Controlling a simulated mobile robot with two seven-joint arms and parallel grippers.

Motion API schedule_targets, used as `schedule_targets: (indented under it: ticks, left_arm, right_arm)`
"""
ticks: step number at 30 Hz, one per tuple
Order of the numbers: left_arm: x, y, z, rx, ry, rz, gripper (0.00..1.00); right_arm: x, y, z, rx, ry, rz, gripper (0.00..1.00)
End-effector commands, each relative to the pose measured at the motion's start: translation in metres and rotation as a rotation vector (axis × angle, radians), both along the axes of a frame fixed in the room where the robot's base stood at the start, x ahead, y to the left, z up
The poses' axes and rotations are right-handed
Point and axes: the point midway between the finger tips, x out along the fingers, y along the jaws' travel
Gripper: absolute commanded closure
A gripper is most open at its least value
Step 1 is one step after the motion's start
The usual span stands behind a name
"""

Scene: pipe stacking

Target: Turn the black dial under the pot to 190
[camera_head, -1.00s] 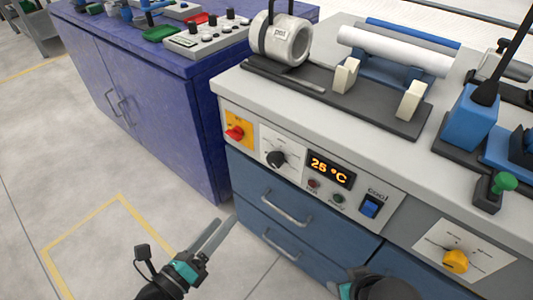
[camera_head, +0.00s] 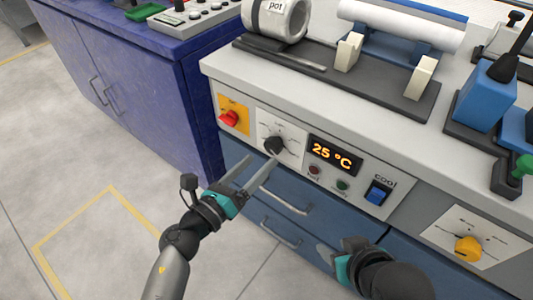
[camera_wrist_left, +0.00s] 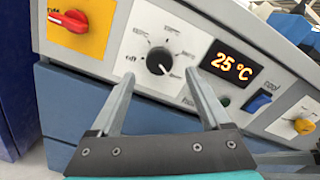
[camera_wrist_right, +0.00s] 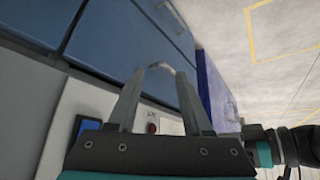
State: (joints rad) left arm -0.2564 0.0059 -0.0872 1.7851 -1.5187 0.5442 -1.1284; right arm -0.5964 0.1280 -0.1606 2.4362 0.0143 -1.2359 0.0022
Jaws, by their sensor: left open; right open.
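The black dial (camera_head: 275,145) sits on a white panel on the cabinet front, below the pot (camera_head: 277,17). It also shows in the left wrist view (camera_wrist_left: 159,62), ahead of the fingers, with its white mark toward the lower right. The display (camera_head: 333,153) right of the dial reads 25 °C. My left gripper (camera_head: 262,172) is open and empty, just below and in front of the dial, apart from it. My right gripper (camera_head: 333,252) is open and low by the drawers; the right wrist view (camera_wrist_right: 158,85) shows nothing between its fingers.
A red knob (camera_head: 229,118) on a yellow plate is left of the dial. The blue cool switch (camera_head: 377,192) and a yellow knob (camera_head: 467,249) are to the right. A drawer handle (camera_head: 286,201) is below the dial. A purple cabinet (camera_head: 150,100) stands at the left.

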Motion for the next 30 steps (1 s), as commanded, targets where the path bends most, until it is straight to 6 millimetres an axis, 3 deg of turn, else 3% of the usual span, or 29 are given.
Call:
schedule_targets:
  ticks: [3, 9, 21, 30]
  left_arm:
    - [0.017, -0.012, 0.000, -0.002, -0.002, 0.001, 0.19]
    - [0.032, -0.023, -0.001, -0.002, 0.001, 0.001, 0.19]
    - [0.036, -0.026, 0.000, -0.001, 0.002, 0.001, 0.20]
    - [0.035, -0.025, 0.000, -0.001, 0.002, 0.002, 0.54]
  right_arm:
    - [0.005, 0.006, -0.003, 0.019, -0.041, 0.010, 0.50]
    - [0.012, 0.014, -0.004, 0.044, -0.098, 0.020, 0.50]
    - [0.014, 0.016, -0.003, 0.051, -0.115, 0.023, 0.50]
    - [0.014, 0.016, -0.003, 0.051, -0.115, 0.023, 0.50]
